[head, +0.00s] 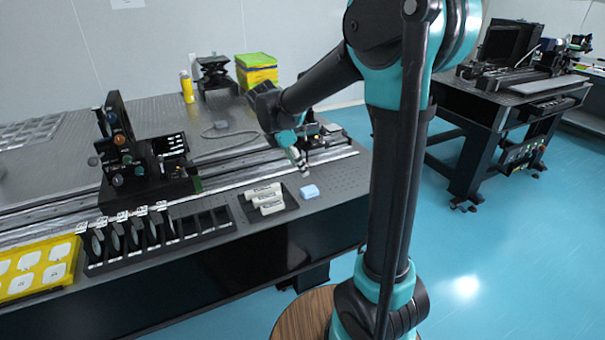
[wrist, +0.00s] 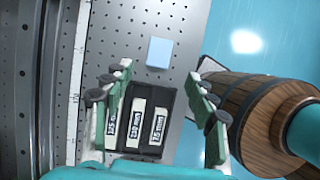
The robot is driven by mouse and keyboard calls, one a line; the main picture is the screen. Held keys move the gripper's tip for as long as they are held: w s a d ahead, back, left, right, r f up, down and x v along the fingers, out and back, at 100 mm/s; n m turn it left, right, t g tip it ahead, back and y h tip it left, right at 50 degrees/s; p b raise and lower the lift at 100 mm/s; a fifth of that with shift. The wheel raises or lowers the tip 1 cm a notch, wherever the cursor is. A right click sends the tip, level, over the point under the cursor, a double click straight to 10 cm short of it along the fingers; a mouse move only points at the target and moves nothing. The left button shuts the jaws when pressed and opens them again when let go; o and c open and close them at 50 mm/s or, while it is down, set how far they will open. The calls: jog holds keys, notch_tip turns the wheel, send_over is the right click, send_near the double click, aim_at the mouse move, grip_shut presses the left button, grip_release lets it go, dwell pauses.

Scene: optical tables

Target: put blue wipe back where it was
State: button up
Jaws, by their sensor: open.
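The blue wipe (head: 309,191) is a small light-blue block lying flat on the perforated table top near its front edge, right of a black holder with white labelled pieces. It also shows in the wrist view (wrist: 159,52), above the holder and beyond my fingertips. My gripper (head: 300,160) is open and hangs above the table, behind the wipe in the head view. In the wrist view the fingers (wrist: 152,92) are spread wide with nothing held between them. The gripper is apart from the wipe.
The black holder (wrist: 142,94) with white labelled pieces (head: 267,200) shows between the fingers. A rail (head: 235,178) runs behind it. A rack of round optics (head: 150,235) and a yellow box (head: 38,268) stand left. The table around the wipe is bare.

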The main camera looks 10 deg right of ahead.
jog(key=s+d+f+m+t+y, duration=0.1)
jog(key=s+d+f+m, duration=0.2)
jog(key=s+m, duration=0.4)
jog(key=s+d+f+m+t+y, duration=0.1)
jog(key=s+d+f+m+y, duration=0.1)
jog(key=s+f+m, duration=0.2)
jog(key=s+d+f+m+y, duration=0.1)
jog(key=s+d+f+m, duration=0.2)
jog(key=s+m, duration=0.6)
jog(key=shift+s+d+f+m+t, duration=0.35)
jog(key=shift+f+m, duration=0.2)
jog(key=shift+m, duration=0.25)
jog(key=shift+w, duration=0.1)
